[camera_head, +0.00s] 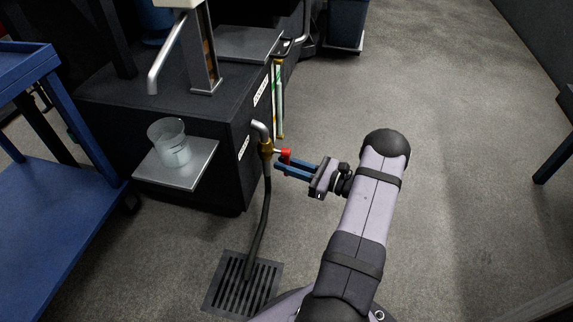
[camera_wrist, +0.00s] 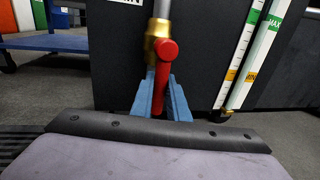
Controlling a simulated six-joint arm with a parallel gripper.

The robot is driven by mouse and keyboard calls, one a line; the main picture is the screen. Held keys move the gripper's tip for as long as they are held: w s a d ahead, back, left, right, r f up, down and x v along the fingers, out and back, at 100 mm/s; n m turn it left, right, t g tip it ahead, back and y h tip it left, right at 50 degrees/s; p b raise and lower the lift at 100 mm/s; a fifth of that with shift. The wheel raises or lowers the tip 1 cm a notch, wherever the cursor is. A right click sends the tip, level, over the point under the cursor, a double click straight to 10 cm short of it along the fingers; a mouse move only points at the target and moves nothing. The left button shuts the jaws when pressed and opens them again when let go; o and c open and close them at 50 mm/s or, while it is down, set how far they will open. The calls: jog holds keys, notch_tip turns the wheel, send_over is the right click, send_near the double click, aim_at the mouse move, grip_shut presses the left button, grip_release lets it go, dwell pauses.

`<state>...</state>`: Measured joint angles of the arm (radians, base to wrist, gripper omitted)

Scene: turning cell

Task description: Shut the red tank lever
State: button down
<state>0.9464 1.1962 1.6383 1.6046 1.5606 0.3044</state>
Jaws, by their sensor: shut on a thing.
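The red tank lever (camera_head: 285,154) sits on a brass valve (camera_head: 266,148) at the corner of the dark machine cabinet. In the wrist view the lever (camera_wrist: 162,85) hangs down from its round red hub, in front of the brass valve body (camera_wrist: 156,42). My gripper (camera_head: 280,167) has its blue fingers around the lever; in the wrist view the fingers (camera_wrist: 160,97) stand on both sides of its lower part. The gripper is shut on the lever. The lever's lower end is partly hidden by the fingers and the wrist.
A black hose (camera_head: 263,215) runs from the valve down to a floor drain grate (camera_head: 212,290). A clear beaker (camera_head: 172,143) stands on a metal shelf (camera_head: 205,160) left of the valve. A blue cart (camera_head: 60,215) is at the left. The floor on the right is open.

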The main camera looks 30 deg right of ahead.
jog(key=w+d+r+n+y+b, duration=0.1)
jog(key=d+r+n+y, duration=0.1)
jog(key=n, duration=0.8)
jog(key=w+d+r+n+y+b, duration=0.1)
jog(key=w+r+n+y, duration=0.1)
jog(key=n, duration=0.8)
jog(key=shift+w+d+r+g+b, duration=0.3)
jog(key=shift+d+r+g, duration=0.1)
jog(key=shift+r, duration=0.15)
jog(key=c, duration=1.7)
grip_release()
jog(key=shift+a, duration=0.1)
jog(key=shift+p+v, duration=1.3)
jog(key=shift+v, duration=2.35)
